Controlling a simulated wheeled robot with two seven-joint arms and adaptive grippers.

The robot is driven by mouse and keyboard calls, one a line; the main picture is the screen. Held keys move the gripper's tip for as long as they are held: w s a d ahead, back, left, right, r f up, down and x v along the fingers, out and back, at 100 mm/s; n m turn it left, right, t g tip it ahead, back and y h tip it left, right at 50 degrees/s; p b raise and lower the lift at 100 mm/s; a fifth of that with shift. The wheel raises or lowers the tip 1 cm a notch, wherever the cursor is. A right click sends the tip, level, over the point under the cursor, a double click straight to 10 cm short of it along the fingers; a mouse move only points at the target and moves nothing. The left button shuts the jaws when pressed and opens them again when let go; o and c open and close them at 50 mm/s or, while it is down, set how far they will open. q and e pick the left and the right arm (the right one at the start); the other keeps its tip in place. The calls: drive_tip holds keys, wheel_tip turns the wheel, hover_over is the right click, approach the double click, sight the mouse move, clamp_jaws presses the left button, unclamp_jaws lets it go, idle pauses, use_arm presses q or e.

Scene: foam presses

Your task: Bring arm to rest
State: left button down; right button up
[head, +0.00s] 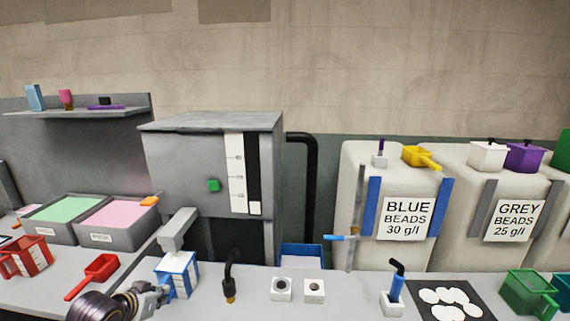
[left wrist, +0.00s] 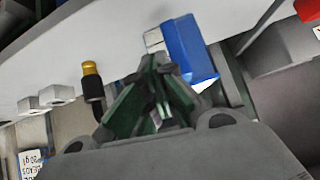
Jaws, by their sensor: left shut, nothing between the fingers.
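My left gripper (head: 160,293) shows at the bottom left of the head view, low over the front of the bench. It is shut with nothing between its fingers. In the left wrist view its fingertips (left wrist: 158,64) are together, close to a blue-and-white box. That box (head: 178,272) stands just beyond the gripper in the head view and shows blue in the left wrist view (left wrist: 191,50). I cannot tell whether the fingers touch it. My right gripper is in neither view.
A black-handled tool with a brass end (head: 229,291) stands right of the gripper, then two white blocks (head: 281,290) with dark holes. A red scoop (head: 95,276) lies to the left. A grey press (head: 190,175) stands behind. Large bead containers (head: 385,165) fill the back right.

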use_arm(q)
drive_tip(key=s+d+f+g, duration=0.2)
drive_tip(key=s+d+f, duration=0.2)
drive_tip(key=s, duration=0.3)
drive_tip(key=s+d+f+g, duration=0.2)
drive_tip(key=s+d+f, duration=0.25)
drive_tip(key=s, duration=0.35)
drive_tip(key=s+d+f+g, duration=0.2)
drive_tip(key=s+d+f, duration=0.15)
drive_tip(key=s, duration=0.35)
drive_tip(key=s+f+g, duration=0.2)
drive_tip(key=s+f, duration=0.1)
drive_tip(key=f, duration=3)
drive_tip(key=s+a+f, duration=0.3)
drive_tip(key=s+f, duration=1.6)
drive_tip(key=s, duration=0.3)
drive_tip(key=shift+s+f+g+y, duration=0.15)
drive_tip(key=shift+s+g+y, duration=0.05)
drive_tip(key=shift+g+y, duration=0.2)
